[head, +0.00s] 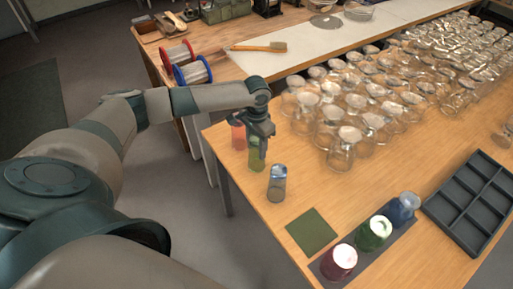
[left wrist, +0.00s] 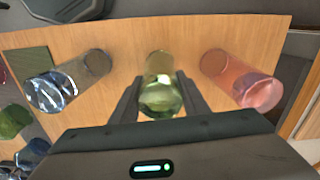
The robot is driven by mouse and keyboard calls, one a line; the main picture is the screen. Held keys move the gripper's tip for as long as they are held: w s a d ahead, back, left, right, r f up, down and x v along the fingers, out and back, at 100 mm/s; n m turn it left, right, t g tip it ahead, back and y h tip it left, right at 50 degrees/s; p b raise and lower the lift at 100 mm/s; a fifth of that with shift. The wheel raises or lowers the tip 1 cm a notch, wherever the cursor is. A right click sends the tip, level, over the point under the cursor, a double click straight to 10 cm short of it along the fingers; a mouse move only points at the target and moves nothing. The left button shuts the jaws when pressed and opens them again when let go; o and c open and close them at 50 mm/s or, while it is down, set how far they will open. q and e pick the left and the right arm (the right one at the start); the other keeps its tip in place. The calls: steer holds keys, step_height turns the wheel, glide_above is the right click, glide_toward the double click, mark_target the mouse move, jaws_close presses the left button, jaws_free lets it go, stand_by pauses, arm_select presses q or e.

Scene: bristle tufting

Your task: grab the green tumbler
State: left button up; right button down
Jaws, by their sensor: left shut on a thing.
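The green tumbler (head: 257,156) stands near the left edge of the table, partly hidden behind my gripper in the head view. In the left wrist view the green tumbler (left wrist: 161,97) sits between the two fingers. My left gripper (head: 263,143) reaches down over it and is shut on it; the fingers (left wrist: 160,99) touch its sides. A pink-red tumbler (left wrist: 243,80) stands to its right in the wrist view and shows behind it in the head view (head: 238,136). A clear bluish tumbler (head: 277,184) stands on its other side. My right gripper is not in view.
A green square mat (head: 311,231) lies near the front edge. A dark strip holds red (head: 339,262), green (head: 374,233) and blue (head: 403,208) items. A dark compartment tray (head: 474,205) is at right. Many upturned clear glasses (head: 345,145) fill the table behind.

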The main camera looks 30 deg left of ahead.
mark_target(257, 139)
arm_select(q)
steer(key=shift+w+r+b, duration=0.1)
steer(key=shift+r+b, duration=0.3)
steer(key=shift+r, duration=0.3)
step_height(257, 139, up, 2)
steer(key=shift+r+b, duration=0.2)
steer(key=shift+b, duration=0.45)
steer(key=w+d+r+b, duration=0.4)
steer(key=w+r, duration=0.3)
steer(key=w, duration=0.3)
steer(key=shift+w+d, duration=0.25)
steer(key=shift+d, duration=0.15)
steer(key=shift+s+f, duration=0.1)
